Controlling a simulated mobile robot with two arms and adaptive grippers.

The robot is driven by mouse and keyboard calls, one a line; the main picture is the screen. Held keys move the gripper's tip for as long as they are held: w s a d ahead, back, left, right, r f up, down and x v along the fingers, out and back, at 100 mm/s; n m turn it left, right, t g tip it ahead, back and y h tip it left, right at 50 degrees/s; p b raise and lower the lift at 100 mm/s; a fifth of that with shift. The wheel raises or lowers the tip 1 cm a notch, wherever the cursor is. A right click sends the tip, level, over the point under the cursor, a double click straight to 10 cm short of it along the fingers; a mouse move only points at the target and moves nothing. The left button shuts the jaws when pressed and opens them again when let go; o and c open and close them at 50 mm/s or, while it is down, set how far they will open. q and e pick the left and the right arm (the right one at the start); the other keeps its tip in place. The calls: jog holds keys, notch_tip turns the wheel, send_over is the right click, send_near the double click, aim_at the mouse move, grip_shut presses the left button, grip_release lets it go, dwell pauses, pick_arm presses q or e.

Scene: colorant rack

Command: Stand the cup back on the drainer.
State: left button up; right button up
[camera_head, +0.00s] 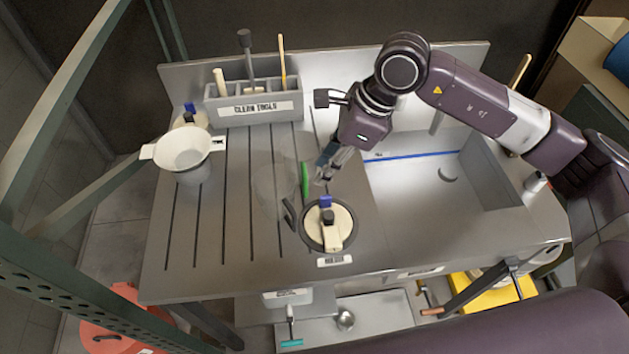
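The drainer (212,240) is the grooved grey left part of the worktop. A faint, see-through round shape (272,186) on it looks like a clear cup; I cannot tell if it is upright or tilted. My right gripper (324,179) reaches down from the upper right, just right of that shape and apart from it. It is above the area behind the round dark-rimmed holder, fingers pointing down and left. Its fingers overlap in this view, so their opening is unclear, and I see nothing clearly held. My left gripper is not in view.
A white funnel-like vessel (183,148) stands at the drainer's left. A labelled tool box (254,107) is at the back. A green strip (304,182) is beside the gripper. A round dark-rimmed holder (343,218) is at the front. The sink (415,195) is to the right.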

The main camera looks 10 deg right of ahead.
jog(key=shift+b+v, duration=0.35)
jog(key=shift+v, duration=2)
